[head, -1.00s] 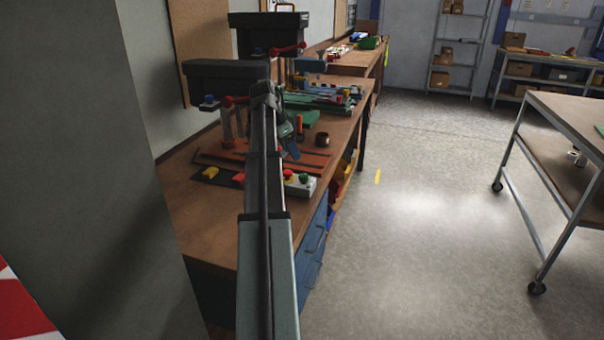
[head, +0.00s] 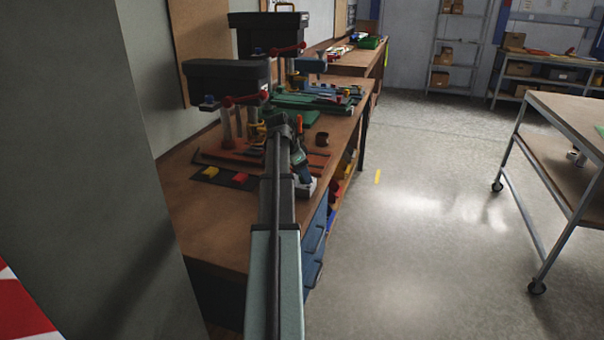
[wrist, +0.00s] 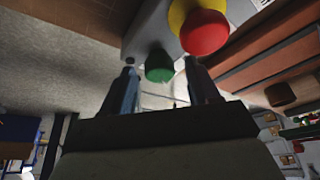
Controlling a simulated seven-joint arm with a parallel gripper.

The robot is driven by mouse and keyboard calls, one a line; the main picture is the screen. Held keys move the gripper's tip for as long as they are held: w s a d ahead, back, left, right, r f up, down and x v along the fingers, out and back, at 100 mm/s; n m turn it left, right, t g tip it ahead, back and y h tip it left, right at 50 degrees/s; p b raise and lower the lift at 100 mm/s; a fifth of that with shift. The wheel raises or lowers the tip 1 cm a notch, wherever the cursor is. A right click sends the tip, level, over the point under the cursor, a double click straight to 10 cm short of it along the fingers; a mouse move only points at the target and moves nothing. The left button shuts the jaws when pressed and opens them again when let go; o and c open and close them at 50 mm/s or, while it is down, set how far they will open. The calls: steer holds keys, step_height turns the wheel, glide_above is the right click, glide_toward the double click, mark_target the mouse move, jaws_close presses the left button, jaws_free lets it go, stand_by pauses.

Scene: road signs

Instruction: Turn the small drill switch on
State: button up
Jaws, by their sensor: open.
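A pale switch box (head: 307,188) sits near the bench's right edge, mostly hidden by my arm in the head view. In the wrist view its grey body (wrist: 150,28) carries a green button (wrist: 160,67) and a red button (wrist: 204,33) on a yellow collar (wrist: 178,12). My gripper (wrist: 162,85) is open and empty; the green button shows between its fingertips and the red one above the right finger. I cannot tell whether a finger touches either. In the head view my gripper (head: 304,174) is over the box. Two drill presses, nearer (head: 225,77) and farther (head: 267,36), stand behind.
A black plate with yellow (head: 212,171) and red (head: 240,178) pieces lies left of my arm. A reddish-brown board (head: 235,152), a brown cup (head: 322,139) and green parts (head: 303,117) lie behind. The aisle floor (head: 420,240) is clear. A trolley (head: 560,150) stands right.

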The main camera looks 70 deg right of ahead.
steer(key=shift+c, duration=0.3)
steer(key=c, duration=1)
steer(key=shift+o, duration=0.2)
steer(key=n+t, duration=0.1)
steer(key=n, duration=0.2)
steer(key=n+t+h, duration=0.1)
steer(key=n, duration=0.1)
steer(key=shift+s+a+n, duration=0.15)
steer(key=shift+n, duration=0.25)
steer(key=n+t, duration=0.2)
steer(key=n, duration=0.4)
steer(key=shift+s, duration=0.15)
